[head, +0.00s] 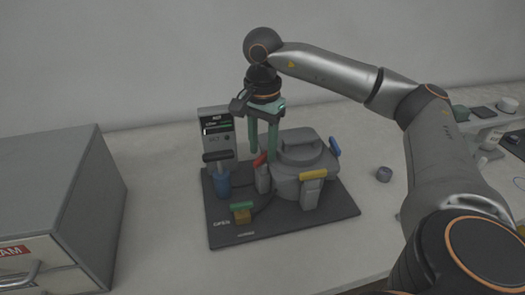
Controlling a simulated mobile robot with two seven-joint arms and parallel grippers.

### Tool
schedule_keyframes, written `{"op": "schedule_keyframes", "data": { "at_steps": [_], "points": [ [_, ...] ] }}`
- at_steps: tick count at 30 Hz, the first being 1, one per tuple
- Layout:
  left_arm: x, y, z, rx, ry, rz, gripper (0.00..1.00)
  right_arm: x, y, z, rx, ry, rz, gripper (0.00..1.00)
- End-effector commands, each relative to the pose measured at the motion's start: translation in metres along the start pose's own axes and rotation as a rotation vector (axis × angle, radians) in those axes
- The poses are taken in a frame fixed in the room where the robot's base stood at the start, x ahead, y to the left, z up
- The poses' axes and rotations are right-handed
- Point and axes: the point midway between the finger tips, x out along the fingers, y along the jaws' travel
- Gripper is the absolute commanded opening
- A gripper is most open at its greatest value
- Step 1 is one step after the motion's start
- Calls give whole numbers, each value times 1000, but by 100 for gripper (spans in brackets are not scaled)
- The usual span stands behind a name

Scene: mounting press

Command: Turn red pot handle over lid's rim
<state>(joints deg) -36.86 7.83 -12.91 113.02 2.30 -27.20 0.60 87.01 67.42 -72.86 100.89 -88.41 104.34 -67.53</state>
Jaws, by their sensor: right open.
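The grey round pot (288,185) stands on a dark base plate, its lid (301,149) on top. The red handle (260,160) is on a grey bracket at the pot's left side. A yellow handle (313,175) is at the front and a blue handle (335,147) at the right. My right gripper (263,155) points down with its green fingers apart, just above or beside the red handle. I cannot tell whether the fingers touch it. The fingers partly cover the area behind the handle. My left gripper is not in view.
The dark base plate (330,216) also bears a blue cylinder with a black handle (222,183), a green-topped block (242,212) and a control box (217,131). A large grey cabinet (60,200) stands at the left.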

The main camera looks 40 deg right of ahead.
Motion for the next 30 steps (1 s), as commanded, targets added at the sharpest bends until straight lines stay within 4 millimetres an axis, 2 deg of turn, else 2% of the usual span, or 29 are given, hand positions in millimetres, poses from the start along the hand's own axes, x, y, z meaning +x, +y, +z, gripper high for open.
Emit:
{"op": "schedule_keyframes", "data": {
  "at_steps": [4, 13, 24, 30],
  "points": [
    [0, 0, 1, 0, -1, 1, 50, 10, 0, 0, 0, 0, 0, 45],
    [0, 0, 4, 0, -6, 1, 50, 11, 0, 0, 0, -1, 0, 44],
    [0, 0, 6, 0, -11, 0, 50, 11, 0, 0, 0, -1, 0, 2],
    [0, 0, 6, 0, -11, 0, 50, 11, 0, 0, 0, -1, 0, 0]
  ]
}}
